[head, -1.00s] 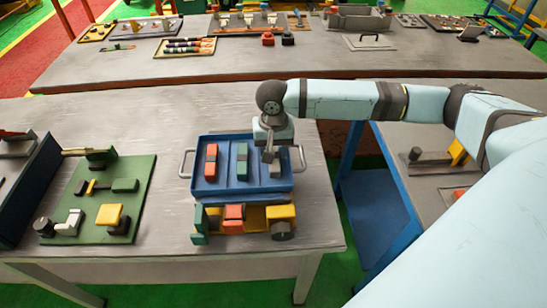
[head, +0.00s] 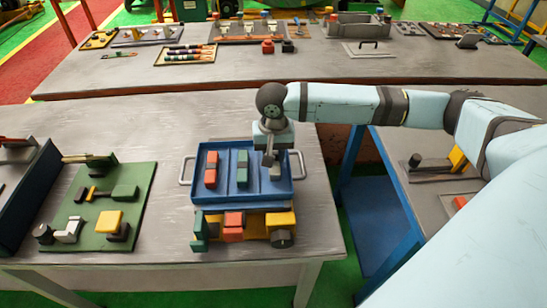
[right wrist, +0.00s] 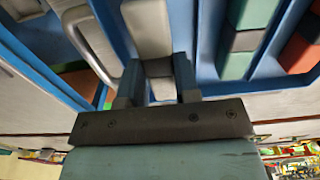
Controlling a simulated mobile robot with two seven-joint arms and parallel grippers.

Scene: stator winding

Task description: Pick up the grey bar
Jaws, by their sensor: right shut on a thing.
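The blue tray (head: 262,199) stands near the front right of the table. It holds a red bar (head: 211,169), a green bar (head: 242,168) and the grey bar (head: 276,172) in its right part. My right gripper (head: 269,160) points down into that right part. In the right wrist view, my right gripper (right wrist: 158,72) has its two fingers shut on the grey bar (right wrist: 148,28), one on each side of it. The bar still lies within the tray's walls. My left gripper is not in view.
A toy truck (head: 241,228) of coloured blocks stands just in front of the tray. A green board (head: 85,237) with several parts lies to the left. The tray has grey handles (head: 186,171) at its sides. Bare table lies between the board and the tray.

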